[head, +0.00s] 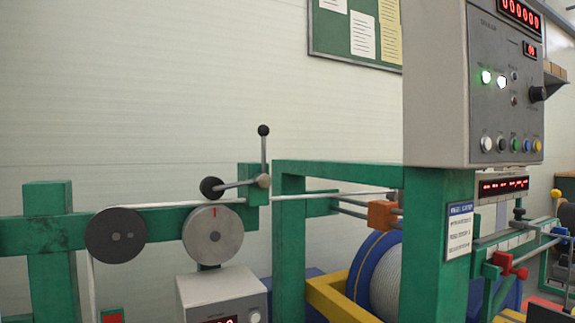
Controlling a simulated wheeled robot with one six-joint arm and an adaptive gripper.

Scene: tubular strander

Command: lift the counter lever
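The counter lever (263,155) stands upright in the head view, a thin grey rod with a black ball knob at its top. Its foot meets a brass-coloured pivot on a green bracket (251,205). A short arm runs left from the pivot to a small black roller (211,188). The roller is just above the grey measuring wheel (226,228) with a red mark, close to the pale strand (165,205). I cannot tell whether it touches the strand. A grey counter box (220,292) with a red display is below. My gripper is not in view.
A dark grey wheel (115,236) is at the left on the green beam. A green post (289,245) stands right of the lever. A large grey control cabinet (437,85) juts out at the upper right. The space above the lever is clear before the wall.

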